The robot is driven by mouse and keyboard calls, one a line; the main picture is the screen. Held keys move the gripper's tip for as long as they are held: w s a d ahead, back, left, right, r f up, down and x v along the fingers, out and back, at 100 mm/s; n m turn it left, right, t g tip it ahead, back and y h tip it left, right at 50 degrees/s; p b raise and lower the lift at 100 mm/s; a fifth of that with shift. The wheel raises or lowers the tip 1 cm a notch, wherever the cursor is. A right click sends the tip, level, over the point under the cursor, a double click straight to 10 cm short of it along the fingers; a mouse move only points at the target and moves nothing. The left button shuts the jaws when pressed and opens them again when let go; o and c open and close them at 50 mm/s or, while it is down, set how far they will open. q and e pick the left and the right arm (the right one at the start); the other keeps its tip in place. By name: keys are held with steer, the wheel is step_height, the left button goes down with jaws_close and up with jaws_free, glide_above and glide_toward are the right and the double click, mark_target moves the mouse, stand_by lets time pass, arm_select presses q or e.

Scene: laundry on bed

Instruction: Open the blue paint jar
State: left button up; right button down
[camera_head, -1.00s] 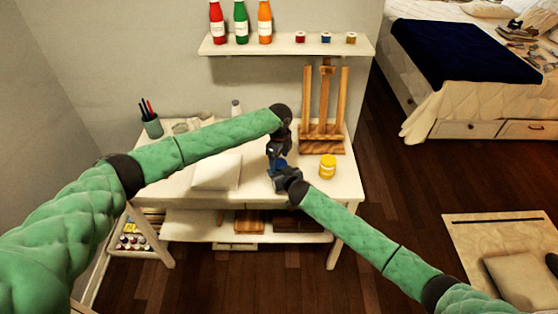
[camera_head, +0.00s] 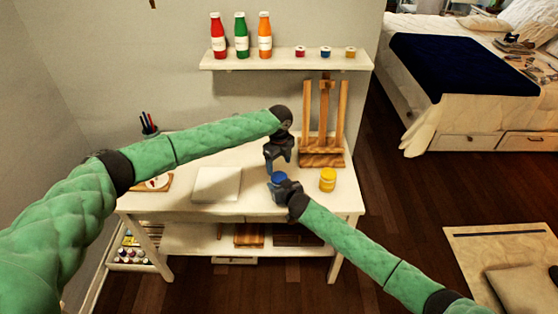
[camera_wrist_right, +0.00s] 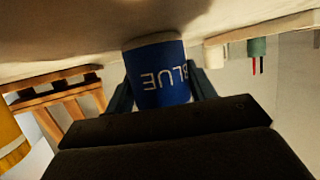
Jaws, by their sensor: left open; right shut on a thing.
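The blue paint jar (camera_head: 278,178) is near the front of the white desk, right of the middle. In the right wrist view its blue label (camera_wrist_right: 160,80) reads BLUE upside down, with the desk surface at the top of the picture. My right gripper (camera_head: 281,185) is shut on the jar's sides, one finger on each side. My left gripper (camera_head: 279,162) is open just above the jar, pointing down, with a small gap between them. The jar's top looks blue; I cannot tell whether a lid is on it.
A yellow jar (camera_head: 328,180) stands close to the right of my right gripper. A wooden easel (camera_head: 322,150) stands behind it. A white pad (camera_head: 217,184) and a palette (camera_head: 155,183) lie to the left. A wall shelf (camera_head: 285,60) holds bottles and small jars.

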mark_target(279, 176)
arm_select(q)
steer(key=shift+f, duration=2.9)
steer(key=shift+c, duration=0.2)
steer(key=c, duration=1)
steer(key=n, duration=0.3)
steer(key=o, duration=1.1)
steer(key=shift+c, duration=0.2)
